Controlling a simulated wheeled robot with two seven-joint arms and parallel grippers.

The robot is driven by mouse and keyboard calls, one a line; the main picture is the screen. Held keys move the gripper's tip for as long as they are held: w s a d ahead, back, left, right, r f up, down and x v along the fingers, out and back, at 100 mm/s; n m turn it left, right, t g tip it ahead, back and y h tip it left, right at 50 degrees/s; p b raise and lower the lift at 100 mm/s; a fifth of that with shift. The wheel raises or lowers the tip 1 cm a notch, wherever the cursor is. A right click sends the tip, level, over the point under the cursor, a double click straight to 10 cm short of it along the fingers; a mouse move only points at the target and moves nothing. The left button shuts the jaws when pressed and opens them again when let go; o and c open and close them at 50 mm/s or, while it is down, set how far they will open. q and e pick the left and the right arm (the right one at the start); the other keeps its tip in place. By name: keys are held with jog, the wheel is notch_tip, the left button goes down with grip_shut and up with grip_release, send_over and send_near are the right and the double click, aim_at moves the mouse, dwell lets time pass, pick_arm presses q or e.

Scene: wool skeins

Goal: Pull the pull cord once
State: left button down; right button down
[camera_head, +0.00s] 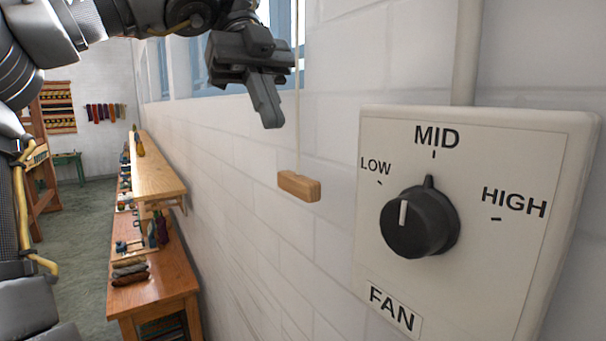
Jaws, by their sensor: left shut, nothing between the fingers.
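The pull cord (298,75) is a thin pale line hanging down in front of the white brick wall. A wooden handle (299,186) hangs at its lower end, tilted slightly. My left gripper (268,112) comes in from the upper left and points downward. Its fingers are shut and empty. In the picture it is just left of the cord and above the wooden handle, apart from the handle. I cannot tell how far it is from the cord in depth. My right gripper is not in view.
A fan control box (455,290) is on the wall at the right, with a black knob (420,222) below the MID mark. A wooden shelf (160,178) and a workbench (155,275) run along the wall at the left. The floor (75,225) beyond is clear.

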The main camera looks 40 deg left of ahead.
aim_at(294, 174)
pick_arm(q)
jog(key=shift+d+f, duration=0.1)
dwell(0.3)
jog(key=shift+x, duration=3.4)
